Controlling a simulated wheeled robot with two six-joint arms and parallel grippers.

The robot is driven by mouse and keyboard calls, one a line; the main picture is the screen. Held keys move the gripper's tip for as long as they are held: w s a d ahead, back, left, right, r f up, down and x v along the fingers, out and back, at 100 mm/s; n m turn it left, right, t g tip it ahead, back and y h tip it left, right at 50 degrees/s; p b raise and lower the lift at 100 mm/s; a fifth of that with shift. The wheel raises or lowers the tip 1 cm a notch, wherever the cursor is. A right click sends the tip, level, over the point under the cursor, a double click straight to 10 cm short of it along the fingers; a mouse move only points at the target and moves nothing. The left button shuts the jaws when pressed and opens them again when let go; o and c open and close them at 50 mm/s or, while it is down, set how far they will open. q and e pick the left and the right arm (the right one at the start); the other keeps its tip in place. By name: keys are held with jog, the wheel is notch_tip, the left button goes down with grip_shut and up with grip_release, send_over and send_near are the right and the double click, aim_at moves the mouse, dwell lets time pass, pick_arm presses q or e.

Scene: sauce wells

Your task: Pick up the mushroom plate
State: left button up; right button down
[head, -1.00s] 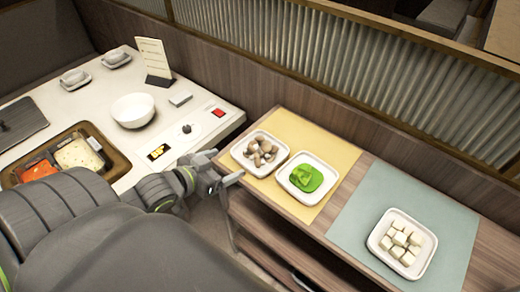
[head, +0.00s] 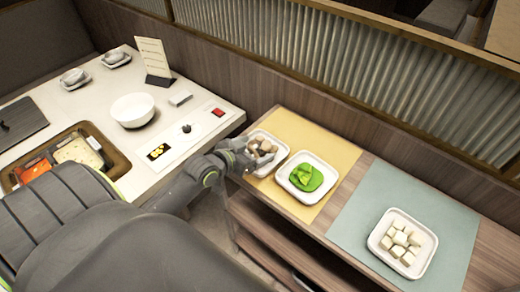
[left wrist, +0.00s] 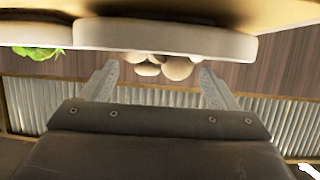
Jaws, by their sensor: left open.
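The mushroom plate (head: 283,156) is a white square dish with brown and pale mushrooms (head: 264,146). It sits on the yellow mat at the left end of the wooden counter. My left gripper (head: 247,158) is at its near left side and hides part of it. In the left wrist view the plate's pale side (left wrist: 165,38) crosses the top, with mushrooms (left wrist: 175,68) showing past its edge. The two fingers of my left gripper (left wrist: 158,70) stand apart, one towards each side of the mushrooms. I cannot tell whether they touch the plate. My right gripper is not in view.
A plate of green vegetable (head: 307,177) stands close to the right on the yellow mat (head: 335,160). A plate of white cubes (head: 402,243) is on the blue-grey mat (head: 420,200). The table (head: 220,125) with a white bowl (head: 132,110) is left. A slatted partition (head: 340,75) runs behind.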

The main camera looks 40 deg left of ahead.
aim_at(269, 143)
pick_arm(q)
jog(key=shift+p+x, duration=0.55)
jog(key=shift+x, duration=2.05)
jog(key=shift+r, duration=0.1)
jog(key=c, duration=0.9)
